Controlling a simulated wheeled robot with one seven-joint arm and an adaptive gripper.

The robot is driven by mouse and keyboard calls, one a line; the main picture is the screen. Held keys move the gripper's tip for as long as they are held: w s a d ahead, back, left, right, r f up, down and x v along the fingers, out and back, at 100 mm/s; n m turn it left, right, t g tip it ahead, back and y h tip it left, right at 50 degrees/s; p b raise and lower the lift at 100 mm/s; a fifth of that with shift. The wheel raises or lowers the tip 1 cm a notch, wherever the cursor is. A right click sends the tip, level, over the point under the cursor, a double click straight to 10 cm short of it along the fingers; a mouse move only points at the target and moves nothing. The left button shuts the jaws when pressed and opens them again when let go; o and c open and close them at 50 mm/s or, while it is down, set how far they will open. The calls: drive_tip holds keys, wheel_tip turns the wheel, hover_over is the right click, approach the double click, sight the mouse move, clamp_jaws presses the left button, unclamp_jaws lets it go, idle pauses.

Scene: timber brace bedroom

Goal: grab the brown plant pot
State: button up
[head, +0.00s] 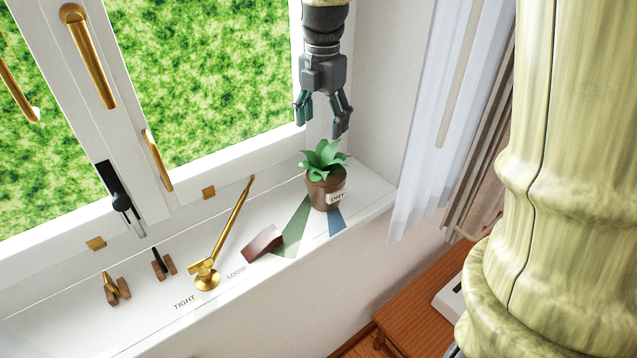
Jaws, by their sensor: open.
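The brown plant pot (316,192) stands upright on the white window sill, near its right end. It holds a green leafy plant (323,158) and carries a pale label reading "DRY". My gripper (322,122) hangs from above with its fingers pointing down, over the plant. Its fingers are apart and nothing is between them. The fingertips look just above the leaves; I cannot tell the exact gap in depth.
On the sill (365,182) left of the pot are a dark red block (262,244), a brass lever (228,232) and small wooden holders (117,289). Green and blue strips lie by the pot. The window frame is behind; a curtain (440,120) hangs right. A thick pale post (545,180) fills the right side.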

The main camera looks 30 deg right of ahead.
sight(323, 144)
wheel_tip(323, 144, down, 5)
drive_tip(key=shift+s+d+r+p, duration=0.1)
drive_tip(key=shift+d+r+p, duration=0.05)
drive_tip(key=shift+p, duration=0.3)
drive_tip(key=shift+s+a+f+p, duration=0.2)
drive_tip(key=shift+f+p, duration=0.15)
drive_tip(key=shift+f, duration=0.15)
drive_tip(key=f, duration=0.1)
drive_tip(key=f+p, duration=0.1)
drive_tip(key=shift+a+f, duration=0.35)
drive_tip(key=shift+f, duration=0.05)
drive_tip(key=shift+d+f, duration=0.1)
drive_tip(key=shift+f, duration=0.7)
drive_tip(key=shift+r, duration=0.1)
clamp_jaws()
